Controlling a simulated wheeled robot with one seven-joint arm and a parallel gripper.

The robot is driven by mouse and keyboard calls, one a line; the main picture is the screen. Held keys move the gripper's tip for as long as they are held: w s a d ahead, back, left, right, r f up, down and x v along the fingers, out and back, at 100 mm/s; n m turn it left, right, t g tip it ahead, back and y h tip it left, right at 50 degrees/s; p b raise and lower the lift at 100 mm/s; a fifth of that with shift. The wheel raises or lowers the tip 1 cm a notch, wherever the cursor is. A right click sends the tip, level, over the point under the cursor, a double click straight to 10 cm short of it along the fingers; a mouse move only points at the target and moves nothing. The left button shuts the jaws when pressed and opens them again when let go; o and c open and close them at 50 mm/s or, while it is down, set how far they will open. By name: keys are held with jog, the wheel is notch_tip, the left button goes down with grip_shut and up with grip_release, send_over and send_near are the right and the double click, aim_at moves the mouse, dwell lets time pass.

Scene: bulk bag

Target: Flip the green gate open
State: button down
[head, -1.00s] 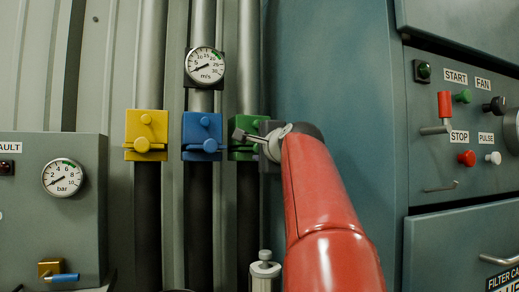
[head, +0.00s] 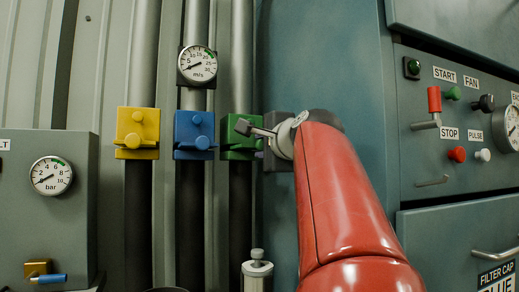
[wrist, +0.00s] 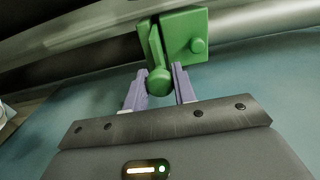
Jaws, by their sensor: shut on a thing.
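The green gate (head: 238,154) is a green block on the rightmost of three vertical pipes, partly covered by my gripper in the head view. In the wrist view its plate (wrist: 186,36) has a small round stud. A narrow green flap with a round knob (wrist: 159,81) stands out at an angle from the plate. My gripper (head: 256,130) reaches the gate from the right; in the wrist view its two purple-grey fingers (wrist: 160,88) sit either side of the knob, shut on it. Contact at the fingertips is hard to see in the head view.
A blue gate (head: 194,152) and a yellow gate (head: 136,152) sit close by to the left. A round gauge (head: 198,65) is above the blue gate. A control panel (head: 409,150) with switches is at right. A grey cylinder (head: 257,270) stands below the gripper.

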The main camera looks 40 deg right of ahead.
jog(key=shift+f, duration=0.1)
jog(key=c, duration=1.2)
grip_release()
jog(key=shift+s, duration=0.15)
jog(key=shift+o, duration=0.2)
jog(key=shift+s, duration=0.1)
jog(key=b+v, duration=0.1)
jog(key=v, duration=0.6)
jog(key=shift+s+a, duration=0.15)
jog(key=shift+s, duration=0.2)
